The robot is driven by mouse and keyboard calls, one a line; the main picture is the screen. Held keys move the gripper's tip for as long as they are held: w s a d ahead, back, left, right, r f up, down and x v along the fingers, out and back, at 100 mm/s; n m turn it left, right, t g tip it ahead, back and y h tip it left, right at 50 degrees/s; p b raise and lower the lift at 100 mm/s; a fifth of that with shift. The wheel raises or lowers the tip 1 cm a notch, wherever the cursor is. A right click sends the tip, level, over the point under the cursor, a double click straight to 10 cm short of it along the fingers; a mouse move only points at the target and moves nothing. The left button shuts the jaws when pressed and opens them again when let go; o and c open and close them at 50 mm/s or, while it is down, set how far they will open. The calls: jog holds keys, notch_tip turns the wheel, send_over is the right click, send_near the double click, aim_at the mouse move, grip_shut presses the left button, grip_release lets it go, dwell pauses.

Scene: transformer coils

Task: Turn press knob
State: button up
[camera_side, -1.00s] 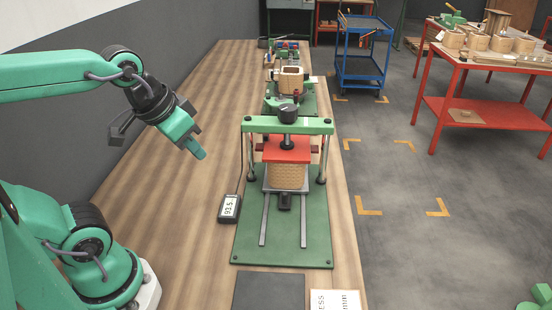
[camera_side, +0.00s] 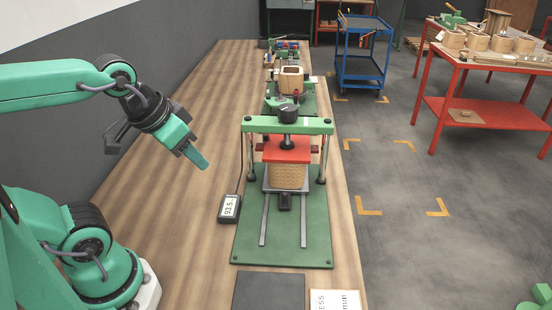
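The press stands on a green base plate (camera_side: 285,235) on the wooden bench. Its black knob (camera_side: 288,113) sits on top of the green crossbar (camera_side: 260,124). Below the crossbar, a red plate (camera_side: 287,150) rests on or just over a tan coil (camera_side: 286,177); I cannot tell if they touch. A small display (camera_side: 230,208) left of the press reads about 93.5. My gripper (camera_side: 203,163) is left of the press, apart from the knob and pointing down to the right. Its fingers look close together, but their gap cannot be made out.
Behind the press stands another green fixture with a wooden coil form (camera_side: 291,80). A dark mat (camera_side: 268,291) and a printed card (camera_side: 335,301) lie in front. The bench between my arm and the press is mostly clear. A blue cart (camera_side: 361,65) and a red table (camera_side: 480,110) stand right.

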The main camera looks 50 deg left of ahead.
jog(key=o, duration=0.3)
jog(key=shift+w+r, duration=0.25)
jog(key=o, duration=0.3)
jog(key=w+r+n, duration=0.1)
jog(key=w, duration=0.1)
jog(key=w+r+n, duration=0.1)
jog(key=w+r, duration=0.1)
jog(key=w+r+n+g, duration=0.1)
jog(key=w+n, duration=0.1)
jog(key=shift+a+r, duration=0.35)
jog(key=shift+r, duration=0.05)
jog(key=shift+o, duration=0.2)
jog(key=n+g, duration=0.4)
jog(key=n, duration=1)
send_near(288, 107)
jog(key=shift+s+d+f, duration=0.2)
jog(key=shift+s+f, duration=0.15)
jog(key=shift+w+a+f+n+g, duration=0.2)
jog(key=shift+w+f+n+g, duration=0.15)
jog(key=shift+w, duration=0.25)
jog(key=shift+f, duration=3.9)
